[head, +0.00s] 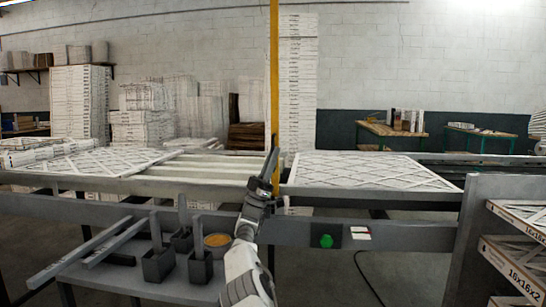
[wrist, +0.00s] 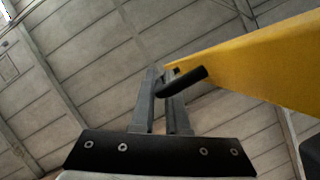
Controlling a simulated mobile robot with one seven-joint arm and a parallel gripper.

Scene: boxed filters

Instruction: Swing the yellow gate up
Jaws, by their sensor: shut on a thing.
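The yellow gate (head: 274,80) is a long thin bar standing upright in the head view, running out of the top of the picture. In the wrist view the gate (wrist: 255,62) comes in from the right, with a short black handle (wrist: 190,79) on it. My gripper (head: 271,165) is at the gate's lower part. In the wrist view my gripper (wrist: 163,80) is shut on the black handle, whose inner end is partly hidden by the fingers.
A grey conveyor rail (head: 150,190) crosses in front, with flat white filters (head: 365,170) beyond it. Small dark bins (head: 158,265) stand at the lower left. A grey shelf rack (head: 485,190) with boxed filters is at the right. A green button (head: 326,241) is on the rail.

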